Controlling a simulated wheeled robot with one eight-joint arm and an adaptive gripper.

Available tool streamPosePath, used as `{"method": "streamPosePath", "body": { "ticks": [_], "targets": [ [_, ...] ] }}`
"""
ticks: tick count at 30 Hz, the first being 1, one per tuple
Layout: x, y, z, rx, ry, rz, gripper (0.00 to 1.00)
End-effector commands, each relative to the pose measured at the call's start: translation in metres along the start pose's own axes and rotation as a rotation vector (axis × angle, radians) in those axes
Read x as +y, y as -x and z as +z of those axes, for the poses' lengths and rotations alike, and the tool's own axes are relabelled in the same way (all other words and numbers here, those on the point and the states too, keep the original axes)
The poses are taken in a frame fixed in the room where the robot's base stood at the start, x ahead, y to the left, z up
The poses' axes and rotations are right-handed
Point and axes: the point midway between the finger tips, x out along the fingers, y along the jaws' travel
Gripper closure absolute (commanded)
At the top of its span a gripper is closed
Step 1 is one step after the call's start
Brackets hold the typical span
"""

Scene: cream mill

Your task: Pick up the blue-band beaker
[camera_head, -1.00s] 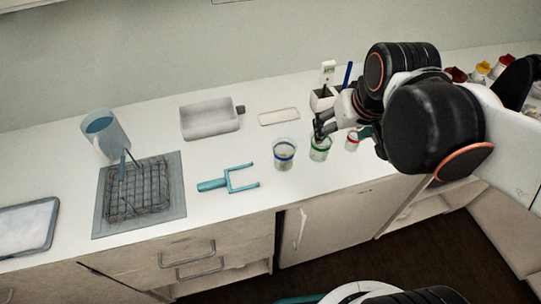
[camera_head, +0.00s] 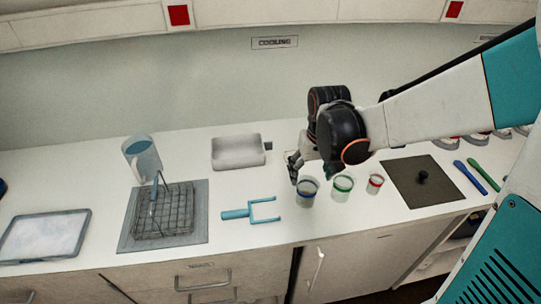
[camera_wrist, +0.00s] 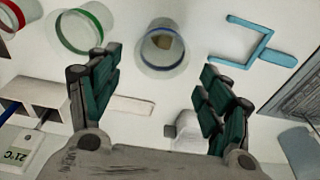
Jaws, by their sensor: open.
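The blue-band beaker (camera_head: 307,192) stands upright on the white counter, the leftmost of three banded beakers. It is a clear cup with a blue ring and something tan inside. In the wrist view the blue-band beaker (camera_wrist: 163,48) lies beyond the fingertips, roughly centred between them. My gripper (camera_head: 308,172) is open and empty, just behind and above the beaker in the head view. In the wrist view both fingers of my gripper (camera_wrist: 160,75) stand wide apart. I cannot tell the exact height over the beaker.
A green-band beaker (camera_head: 342,188) and a smaller red-band beaker (camera_head: 374,184) stand to the right. A blue fork-shaped tool (camera_head: 252,210) lies to the left. A grey tray (camera_head: 238,152) is behind. A wire basket (camera_head: 165,212) and a blue jug (camera_head: 143,157) stand further left.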

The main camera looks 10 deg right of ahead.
Motion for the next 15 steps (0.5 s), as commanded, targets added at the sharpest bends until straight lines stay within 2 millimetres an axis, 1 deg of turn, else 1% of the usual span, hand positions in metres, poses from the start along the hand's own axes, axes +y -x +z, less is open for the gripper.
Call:
{"method": "streamPosePath", "body": {
  "ticks": [1,6,9,15],
  "targets": [
    [0.000,-0.014,-0.001,0.000,0.000,0.000,0.28],
    [0.000,-0.042,0.000,0.001,0.000,0.000,0.28],
    [0.000,-0.051,0.000,0.001,0.000,0.000,0.28],
    [-0.001,-0.059,0.001,0.001,0.000,0.000,0.28]
  ]
}}
